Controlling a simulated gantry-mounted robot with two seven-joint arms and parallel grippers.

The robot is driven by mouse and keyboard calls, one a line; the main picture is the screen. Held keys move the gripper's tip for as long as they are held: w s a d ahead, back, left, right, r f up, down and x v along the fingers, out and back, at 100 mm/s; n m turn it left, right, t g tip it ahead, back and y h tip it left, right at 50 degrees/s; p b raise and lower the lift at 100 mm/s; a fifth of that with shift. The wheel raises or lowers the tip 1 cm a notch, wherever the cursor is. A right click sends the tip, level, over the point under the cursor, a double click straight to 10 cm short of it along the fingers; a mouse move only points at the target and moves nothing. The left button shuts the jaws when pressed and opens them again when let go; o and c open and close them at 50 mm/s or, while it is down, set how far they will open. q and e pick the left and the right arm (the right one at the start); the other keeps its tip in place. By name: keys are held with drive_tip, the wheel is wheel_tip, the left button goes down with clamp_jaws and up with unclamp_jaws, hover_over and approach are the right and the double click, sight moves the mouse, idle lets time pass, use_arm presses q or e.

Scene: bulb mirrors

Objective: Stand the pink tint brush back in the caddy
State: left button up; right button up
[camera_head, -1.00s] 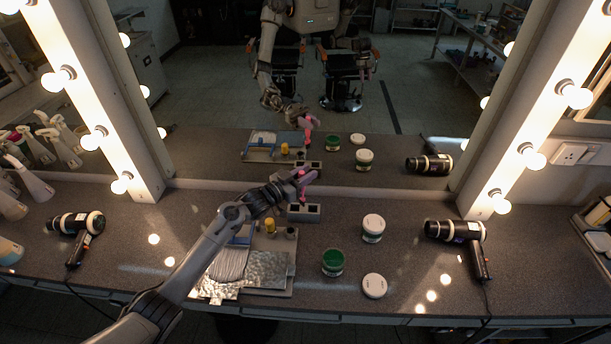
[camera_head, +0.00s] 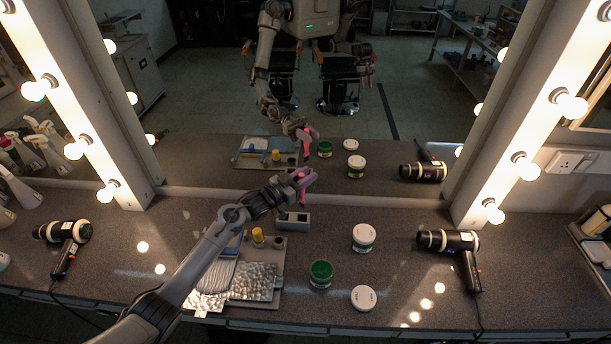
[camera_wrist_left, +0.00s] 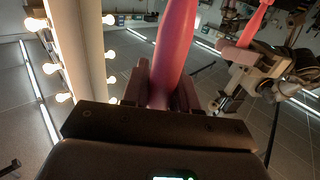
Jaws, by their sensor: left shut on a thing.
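The pink tint brush (camera_head: 303,178) is held in my left gripper (camera_head: 299,181), above the counter near the mirror. In the left wrist view the pink brush (camera_wrist_left: 175,45) rises between the two fingers (camera_wrist_left: 168,88), which are shut on it. The grey caddy (camera_head: 293,224) is a small block with square openings on the counter, just below the gripper. The brush is clear of the caddy, and its lower part is hard to make out. My right gripper is not directly in view.
A tray (camera_head: 268,298) with foil, a yellow-capped item (camera_head: 257,236) and a small dark cup lies under my left arm. A green-topped jar (camera_head: 321,273), a white-lidded jar (camera_head: 363,238) and a loose lid (camera_head: 363,298) stand right. Hair dryers (camera_head: 454,241) flank them. The mirror (camera_head: 400,130) rises behind.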

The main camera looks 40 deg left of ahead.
sight(301, 201)
use_arm(q)
drive_tip(key=shift+f+b, duration=3.7)
drive_tip(key=shift+f, duration=1.5)
drive_tip(key=o, duration=1.5)
drive_tip(key=shift+o, duration=0.2)
drive_tip(key=shift+s+a+r+p, duration=0.1)
drive_tip(key=shift+s+a+p, duration=0.1)
drive_tip(key=shift+s+p, duration=0.65)
drive_tip(key=shift+s+a+p, duration=0.25)
drive_tip(key=shift+s+p, duration=0.8)
drive_tip(key=shift+s, duration=0.25)
drive_tip(key=shift+s+a+p, duration=0.25)
drive_tip(key=shift+s+p, duration=0.8)
drive_tip(key=shift+s, duration=0.2)
drive_tip(key=shift+s, duration=0.1)
